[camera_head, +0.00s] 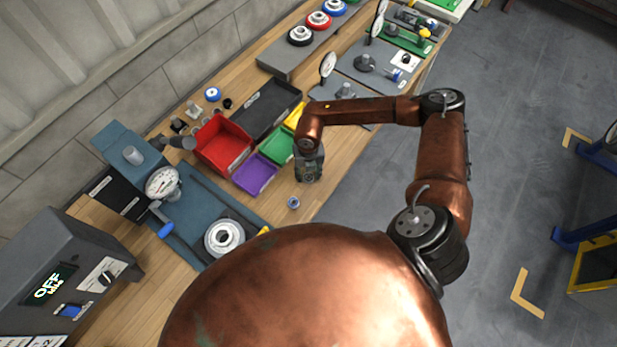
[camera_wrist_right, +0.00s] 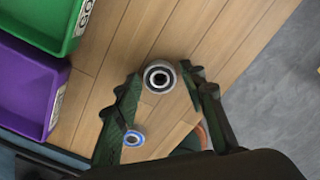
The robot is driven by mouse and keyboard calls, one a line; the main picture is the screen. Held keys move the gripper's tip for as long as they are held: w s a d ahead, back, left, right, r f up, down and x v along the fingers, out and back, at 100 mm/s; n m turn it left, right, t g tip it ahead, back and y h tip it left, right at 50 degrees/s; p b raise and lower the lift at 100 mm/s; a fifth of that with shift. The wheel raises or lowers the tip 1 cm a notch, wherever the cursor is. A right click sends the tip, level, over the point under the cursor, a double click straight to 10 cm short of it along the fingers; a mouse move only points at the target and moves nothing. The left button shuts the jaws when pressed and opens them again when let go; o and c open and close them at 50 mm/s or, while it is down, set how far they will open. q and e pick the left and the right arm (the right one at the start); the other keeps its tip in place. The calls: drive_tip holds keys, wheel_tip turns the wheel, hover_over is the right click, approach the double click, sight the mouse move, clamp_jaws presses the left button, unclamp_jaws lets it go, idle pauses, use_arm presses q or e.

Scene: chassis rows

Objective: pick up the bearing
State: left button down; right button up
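A silver ring-shaped bearing (camera_wrist_right: 159,77) with a dark inner ring lies on the wooden bench in the right wrist view, between the fingertips of my right gripper. A small blue-rimmed ring (camera_wrist_right: 134,138), perhaps another bearing, lies nearby by the left finger; it also shows in the head view (camera_head: 293,202). My right gripper (camera_head: 309,176) is low over the bench, with its fingers apart. A narrow gap shows on each side of the silver bearing. In the head view the gripper hides this bearing. My left gripper is not in view.
Purple (camera_head: 256,174), green (camera_head: 277,146) and red (camera_head: 222,145) bins stand left of my right gripper. The bench's right edge is close by.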

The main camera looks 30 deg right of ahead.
drive_tip(key=c, duration=0.9)
